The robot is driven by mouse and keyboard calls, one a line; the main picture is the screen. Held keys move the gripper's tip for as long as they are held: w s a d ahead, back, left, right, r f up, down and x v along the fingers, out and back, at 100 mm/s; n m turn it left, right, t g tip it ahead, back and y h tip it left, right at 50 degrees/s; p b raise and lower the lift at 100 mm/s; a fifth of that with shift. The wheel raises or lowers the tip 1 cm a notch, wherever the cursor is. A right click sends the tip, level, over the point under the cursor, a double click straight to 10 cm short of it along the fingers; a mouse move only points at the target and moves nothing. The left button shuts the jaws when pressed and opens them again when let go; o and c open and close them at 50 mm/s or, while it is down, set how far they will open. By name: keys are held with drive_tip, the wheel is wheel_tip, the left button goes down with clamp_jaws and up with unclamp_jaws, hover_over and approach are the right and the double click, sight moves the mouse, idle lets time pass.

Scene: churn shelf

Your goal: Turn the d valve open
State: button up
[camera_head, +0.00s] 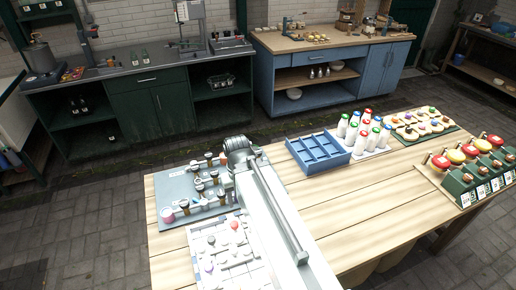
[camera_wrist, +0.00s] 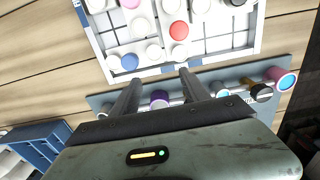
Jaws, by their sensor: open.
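I cannot pick out the d valve for certain, as no letter is readable. Several green units (camera_head: 460,190) with red and yellow tops and white labels stand at the table's right end in the head view. A grey board (camera_head: 172,187) carries rows of small dark-topped fittings beside my arm; it also shows in the wrist view (camera_wrist: 97,101). My gripper (camera_wrist: 159,74) is open, its two fingers apart with nothing held. A purple-topped piece (camera_wrist: 159,98) shows between the fingers, apparently below them. In the head view my arm hides the gripper's fingertips.
A white gridded tray (camera_head: 200,238) with round pieces lies in front of the grey board; it also shows in the wrist view (camera_wrist: 100,52). A blue divided crate (camera_head: 318,152), white bottles (camera_head: 361,140) and a dark green tray (camera_head: 443,122) stand farther right. Bare table lies right of my arm.

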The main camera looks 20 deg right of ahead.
drive_tip(key=w+d+r+m+p, duration=0.1)
drive_tip(key=w+d, duration=0.2)
drive_tip(key=w, duration=0.4)
drive_tip(key=w+d+r+m+p, duration=0.1)
drive_tip(key=w+d+m, duration=0.1)
drive_tip(key=w+d, duration=0.35)
wheel_tip(320, 180, up, 2)
drive_tip(key=m+p, duration=0.2)
hover_over(258, 151)
drive_tip(key=shift+s+d+y, duration=0.2)
drive_tip(key=shift+d+y, duration=0.05)
drive_tip(key=shift+y, duration=0.05)
drive_tip(key=f+b, duration=0.8)
drive_tip(key=shift+a, duration=0.2)
drive_tip(key=shift+r, duration=0.1)
